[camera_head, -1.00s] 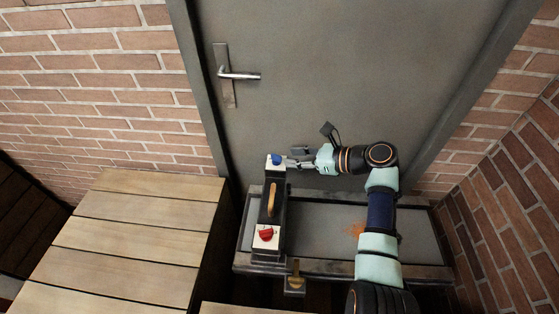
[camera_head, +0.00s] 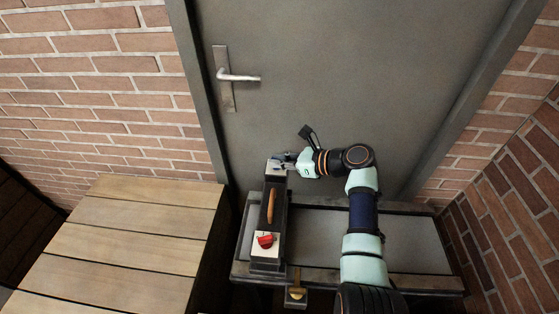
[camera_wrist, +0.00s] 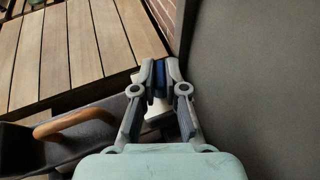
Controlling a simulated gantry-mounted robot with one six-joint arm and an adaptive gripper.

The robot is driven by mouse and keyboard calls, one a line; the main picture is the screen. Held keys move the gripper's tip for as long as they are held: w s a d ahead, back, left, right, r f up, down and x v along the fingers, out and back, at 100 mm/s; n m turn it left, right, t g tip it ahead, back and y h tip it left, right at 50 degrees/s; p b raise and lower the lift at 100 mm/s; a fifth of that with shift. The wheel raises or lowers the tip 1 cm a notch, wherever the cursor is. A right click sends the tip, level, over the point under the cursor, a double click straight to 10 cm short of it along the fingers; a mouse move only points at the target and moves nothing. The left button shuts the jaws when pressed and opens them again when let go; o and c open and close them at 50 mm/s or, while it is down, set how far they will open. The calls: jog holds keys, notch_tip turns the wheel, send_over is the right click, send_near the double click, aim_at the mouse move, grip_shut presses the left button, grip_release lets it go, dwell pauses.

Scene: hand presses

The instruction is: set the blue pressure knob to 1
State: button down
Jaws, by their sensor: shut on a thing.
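The blue pressure knob (camera_wrist: 159,77) sits between the two fingers of my gripper (camera_wrist: 160,70) in the wrist view; the fingers are shut on it from both sides. In the head view my gripper (camera_head: 279,158) is at the far end of the black press, over the white plate (camera_head: 275,168), and covers most of the knob. The knob's pointer and the scale marks are hidden or too small to read.
The press (camera_head: 272,205) has an orange-brown handle (camera_head: 271,207) and a red knob (camera_head: 265,241) at its near end. It stands on a grey-topped table (camera_head: 320,236). A wooden slatted surface (camera_head: 140,240) lies left. A grey door (camera_head: 350,70) is close behind.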

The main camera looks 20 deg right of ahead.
jog(key=f+b, duration=0.1)
jog(key=b, duration=0.2)
jog(key=shift+w+n+g, duration=0.1)
jog(key=shift+n+g, duration=0.2)
jog(key=shift+g, duration=0.1)
jog(key=shift+r+n+g+y+b, duration=0.1)
jog(key=shift+n+g+y+b, duration=0.3)
jog(key=shift+b, duration=0.65)
jog(key=shift+r, duration=0.25)
jog(key=c, duration=1.2)
grip_release()
jog(key=shift+r, duration=0.1)
jog(key=shift+d, duration=0.1)
jog(key=v, duration=1.2)
